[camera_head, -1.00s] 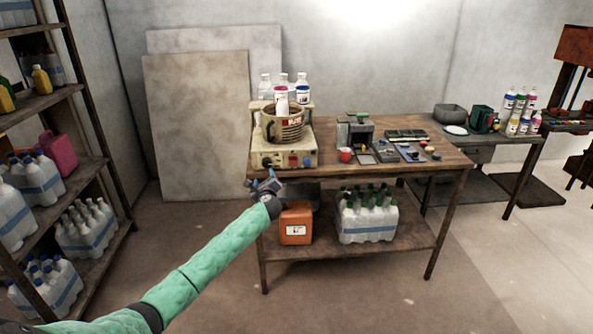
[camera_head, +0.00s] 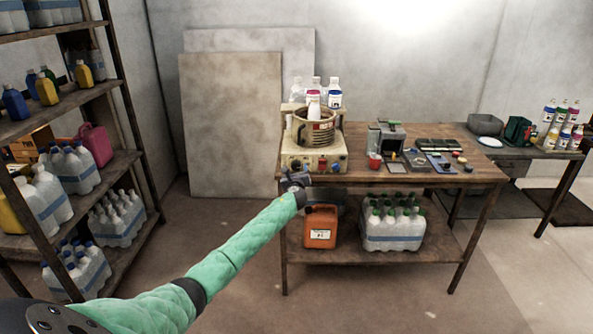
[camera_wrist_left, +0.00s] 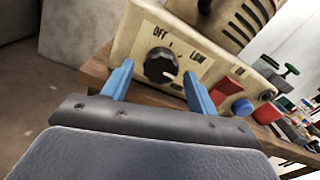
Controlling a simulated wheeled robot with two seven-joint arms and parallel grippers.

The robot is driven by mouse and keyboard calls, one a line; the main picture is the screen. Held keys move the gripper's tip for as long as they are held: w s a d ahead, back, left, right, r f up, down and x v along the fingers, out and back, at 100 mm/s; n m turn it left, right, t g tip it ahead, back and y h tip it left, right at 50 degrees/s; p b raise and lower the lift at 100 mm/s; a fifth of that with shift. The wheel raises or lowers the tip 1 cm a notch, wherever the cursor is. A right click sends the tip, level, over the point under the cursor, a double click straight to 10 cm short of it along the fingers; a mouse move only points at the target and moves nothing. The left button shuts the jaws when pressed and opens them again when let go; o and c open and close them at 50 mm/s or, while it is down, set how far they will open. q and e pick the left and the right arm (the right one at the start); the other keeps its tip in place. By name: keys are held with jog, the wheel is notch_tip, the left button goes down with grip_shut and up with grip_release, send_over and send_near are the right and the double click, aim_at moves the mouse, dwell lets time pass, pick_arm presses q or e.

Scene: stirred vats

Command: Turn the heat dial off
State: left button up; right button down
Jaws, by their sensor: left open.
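The heat dial (camera_wrist_left: 161,65) is a round black knob with a white mark, on the cream front panel of the hot plate. The panel beside it reads OFF and LOW, and the white mark points to the lower right, not toward OFF. In the head view the hot plate (camera_head: 310,163) stands at the left end of the wooden table, with a ribbed brown vat (camera_head: 314,130) on it. My left gripper (camera_wrist_left: 160,82) is open; its two blue fingers show on either side of the dial in the wrist view. I cannot tell whether they touch it. The left gripper also shows in the head view (camera_head: 295,180).
A red switch (camera_wrist_left: 226,90) and a blue knob (camera_wrist_left: 242,107) sit right of the dial. The wooden table (camera_head: 400,178) carries small items at right. An orange canister (camera_head: 320,228) and bottles (camera_head: 393,230) stand on its lower shelf. A bottle rack stands at left.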

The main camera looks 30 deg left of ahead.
pick_arm(q)
jog(key=shift+w+a, duration=0.2)
jog(key=shift+w, duration=0.1)
pick_arm(e)
jog(key=shift+a+f, duration=0.2)
jog(key=shift+f, duration=0.05)
pick_arm(q)
jog(key=shift+c, duration=0.5)
jog(key=c, duration=0.9)
pick_arm(e)
jog(key=shift+w+r, duration=0.1)
jog(key=shift+r, duration=0.2)
pick_arm(q)
jog(key=shift+f, duration=0.1)
